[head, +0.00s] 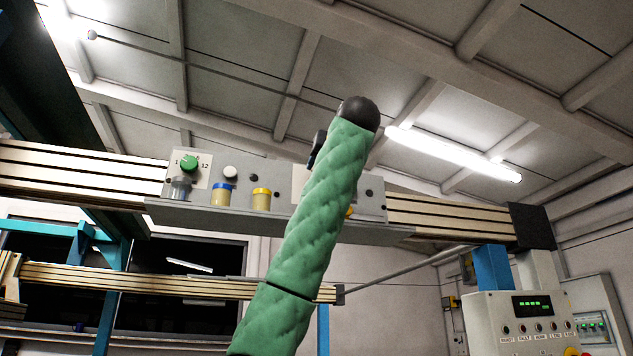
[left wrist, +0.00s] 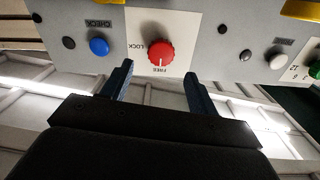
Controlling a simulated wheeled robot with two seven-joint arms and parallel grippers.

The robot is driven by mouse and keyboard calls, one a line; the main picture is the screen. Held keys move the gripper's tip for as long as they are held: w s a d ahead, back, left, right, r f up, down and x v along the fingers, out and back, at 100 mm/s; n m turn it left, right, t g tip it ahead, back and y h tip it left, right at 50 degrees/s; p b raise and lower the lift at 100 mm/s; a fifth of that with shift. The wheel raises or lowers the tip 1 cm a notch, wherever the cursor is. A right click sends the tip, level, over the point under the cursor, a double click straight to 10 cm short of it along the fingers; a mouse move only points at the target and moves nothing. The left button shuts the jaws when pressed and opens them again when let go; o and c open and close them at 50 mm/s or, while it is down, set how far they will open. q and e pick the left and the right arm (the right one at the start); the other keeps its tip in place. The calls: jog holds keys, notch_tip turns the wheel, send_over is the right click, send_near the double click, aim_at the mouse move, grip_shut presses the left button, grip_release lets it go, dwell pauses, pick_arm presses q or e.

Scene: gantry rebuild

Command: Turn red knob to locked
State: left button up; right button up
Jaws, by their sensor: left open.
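The red knob (left wrist: 160,53) is on a white plate (left wrist: 141,28) on the grey panel, with upside-down LOCK and FREE labels in the left wrist view. Its pale pointer mark appears to face the FREE label. My left gripper (left wrist: 157,80) is open; its two dark blue fingers stand on either side of the knob's line, a little short of it, apart from it and empty. In the head view my green-sleeved arm covers the knob, and the gripper is mostly hidden behind the arm. My right gripper is not in view.
A blue button (left wrist: 99,46) is close to the knob's plate. A control box (head: 530,315) stands lower right.

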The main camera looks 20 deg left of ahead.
pick_arm(q)
jog(key=p+x, duration=0.2)
jog(key=x, duration=0.5)
jog(key=shift+a, duration=0.15)
jog(key=shift+s, duration=0.1)
jog(key=c, duration=1)
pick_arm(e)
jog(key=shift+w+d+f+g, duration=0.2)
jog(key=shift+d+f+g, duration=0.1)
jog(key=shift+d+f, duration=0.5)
